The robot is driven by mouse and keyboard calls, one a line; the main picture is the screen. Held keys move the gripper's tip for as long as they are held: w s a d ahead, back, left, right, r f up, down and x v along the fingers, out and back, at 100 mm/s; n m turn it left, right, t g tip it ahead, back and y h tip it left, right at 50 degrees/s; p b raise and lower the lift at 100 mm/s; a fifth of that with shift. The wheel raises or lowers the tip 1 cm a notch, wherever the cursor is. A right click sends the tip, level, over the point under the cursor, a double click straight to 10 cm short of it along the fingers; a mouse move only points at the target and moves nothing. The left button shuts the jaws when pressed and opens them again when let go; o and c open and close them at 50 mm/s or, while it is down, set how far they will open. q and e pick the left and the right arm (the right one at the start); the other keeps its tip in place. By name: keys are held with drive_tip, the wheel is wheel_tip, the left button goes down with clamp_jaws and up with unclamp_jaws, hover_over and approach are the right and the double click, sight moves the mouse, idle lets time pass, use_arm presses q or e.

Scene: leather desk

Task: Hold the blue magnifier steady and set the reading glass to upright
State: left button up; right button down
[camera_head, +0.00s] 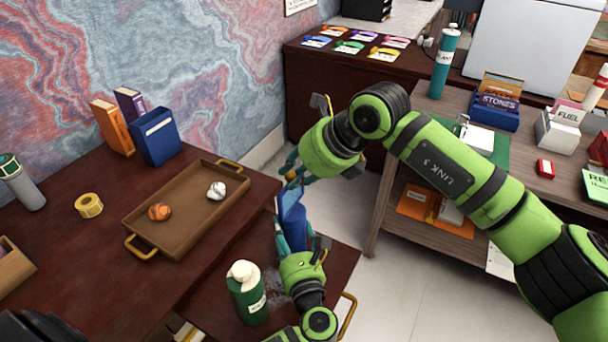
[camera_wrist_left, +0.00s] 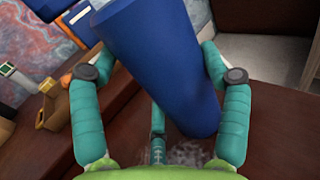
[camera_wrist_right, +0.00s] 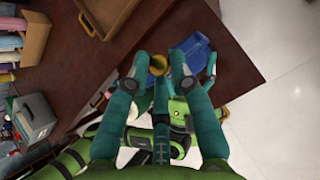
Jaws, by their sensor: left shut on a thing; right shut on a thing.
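The blue magnifier (camera_head: 292,214) stands tilted over the desk's right edge, its large blue body also filling the middle of the left wrist view (camera_wrist_left: 155,65). My left gripper (camera_head: 283,225) is shut on this body, with a finger on either side. My right gripper (camera_head: 288,168) is above it, shut on a small gold-coloured piece (camera_wrist_right: 158,66) at the upper end of the blue body (camera_wrist_right: 195,55). This piece may be the reading glass; its shape and tilt are mostly hidden by the fingers.
A brown tray (camera_head: 190,232) with two crumpled balls lies left of the grippers. A green bottle (camera_head: 246,292) stands close to my left arm. Books (camera_head: 113,127) and a blue holder (camera_head: 157,137) stand at the back. Open floor (camera_head: 410,285) lies to the right.

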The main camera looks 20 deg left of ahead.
use_arm(q)
drive_tip(key=shift+d+f, duration=0.2)
drive_tip(key=shift+d, duration=0.1)
use_arm(e)
drive_tip(key=shift+s+a+r, duration=0.1)
drive_tip(key=shift+a+r, duration=0.35)
drive_tip(key=shift+a, duration=0.2)
drive_tip(key=c, duration=1.1)
unclamp_jaws()
drive_tip(key=shift+c, duration=0.2)
use_arm(q)
drive_tip(key=shift+s+a, duration=0.1)
use_arm(e)
drive_tip(key=shift+d+f, duration=0.15)
drive_tip(key=shift+d, duration=0.2)
use_arm(q)
drive_tip(key=shift+a, duration=0.1)
use_arm(e)
drive_tip(key=v, duration=1.2)
use_arm(q)
drive_tip(key=o, duration=1.4)
use_arm(e)
drive_tip(key=shift+a, duration=0.25)
use_arm(q)
drive_tip(key=shift+o, duration=0.2)
drive_tip(key=shift+r, duration=0.1)
